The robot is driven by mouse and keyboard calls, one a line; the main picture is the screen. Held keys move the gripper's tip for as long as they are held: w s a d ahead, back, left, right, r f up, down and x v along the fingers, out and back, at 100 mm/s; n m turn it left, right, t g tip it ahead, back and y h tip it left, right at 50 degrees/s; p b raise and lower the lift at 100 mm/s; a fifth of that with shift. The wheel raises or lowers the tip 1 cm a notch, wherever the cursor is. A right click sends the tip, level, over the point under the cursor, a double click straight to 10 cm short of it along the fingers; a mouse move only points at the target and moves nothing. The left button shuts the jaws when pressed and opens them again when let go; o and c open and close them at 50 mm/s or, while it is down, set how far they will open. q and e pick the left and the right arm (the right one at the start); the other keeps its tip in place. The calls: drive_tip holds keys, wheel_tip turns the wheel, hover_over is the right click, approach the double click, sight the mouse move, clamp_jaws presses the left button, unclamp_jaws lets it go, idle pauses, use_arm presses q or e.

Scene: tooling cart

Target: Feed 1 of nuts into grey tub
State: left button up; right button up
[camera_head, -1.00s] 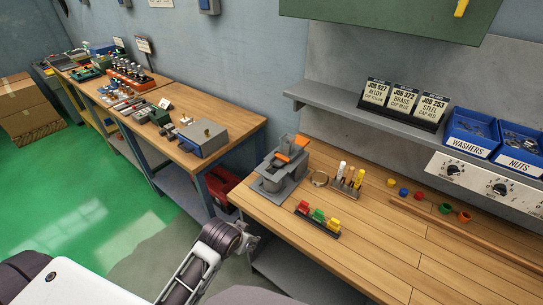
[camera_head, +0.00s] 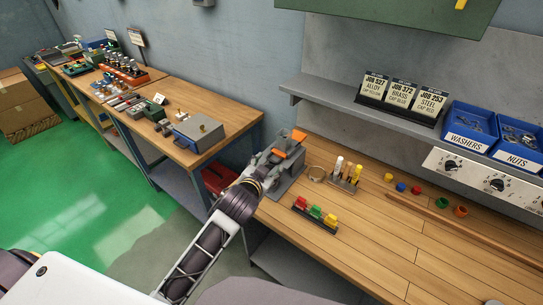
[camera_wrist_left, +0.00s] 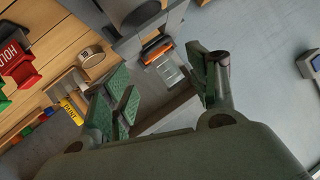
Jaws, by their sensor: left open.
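The blue bin labelled NUTS (camera_head: 517,161) sits on the wall shelf at the far right of the head view, with small metal pieces inside. My left gripper (camera_head: 262,168) is at the bench's far left corner, in front of a grey fixture (camera_head: 289,180) with an orange part on top, partly hiding it. I cannot tell whether this fixture is the grey tub. In the left wrist view my left gripper (camera_wrist_left: 165,90) is open and empty, its green-padded fingers apart, with the orange part (camera_wrist_left: 157,48) beyond them. My right gripper is not in view.
A blue WASHERS bin (camera_head: 467,142) stands beside the nuts bin. A roll of tape (camera_head: 317,174), a marker rack (camera_head: 346,176) and a block with coloured clips (camera_head: 316,214) stand near my left gripper. Small coloured cups line the bench's back. The front bench is clear.

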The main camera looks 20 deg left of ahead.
use_arm(q)
drive_tip(key=w+d+r+m+t+h, duration=0.3)
drive_tip(key=d+r+m+h, duration=0.3)
drive_tip(key=r, duration=0.4)
drive_tip(key=w+d+r+m+t+h, duration=0.3)
drive_tip(key=d+r+m, duration=0.1)
drive_tip(key=d+r, duration=0.4)
drive_tip(key=s+d+r+m+g+h, duration=0.3)
drive_tip(key=d+m+g+h, duration=0.3)
drive_tip(key=m, duration=0.3)
drive_tip(key=s+d+r+m+g+h, duration=0.2)
drive_tip(key=d+r+m+g+h, duration=0.1)
drive_tip(key=d+m+g+h, duration=0.4)
wheel_tip(320, 180, down, 6)
drive_tip(key=s+d+m+g+y, duration=0.25)
drive_tip(key=m+g+y, duration=0.3)
drive_tip(key=m, duration=0.35)
drive_tip(key=w+a+f+m+g+y, duration=0.2)
drive_tip(key=w+a+f+m+y, duration=0.15)
drive_tip(key=a+f+y, duration=0.55)
drive_tip(key=w+a+r+n+y, duration=0.1)
drive_tip(key=w+a+y, duration=0.2)
drive_tip(key=a, duration=0.7)
drive_tip(key=w+a+r+n+y, duration=0.1)
drive_tip(key=w+a+n+y, duration=0.1)
drive_tip(key=a, duration=0.9)
drive_tip(key=shift+w+r+t+y, duration=0.2)
drive_tip(key=shift+w+t+y, duration=0.35)
drive_tip(key=shift+y, duration=0.7)
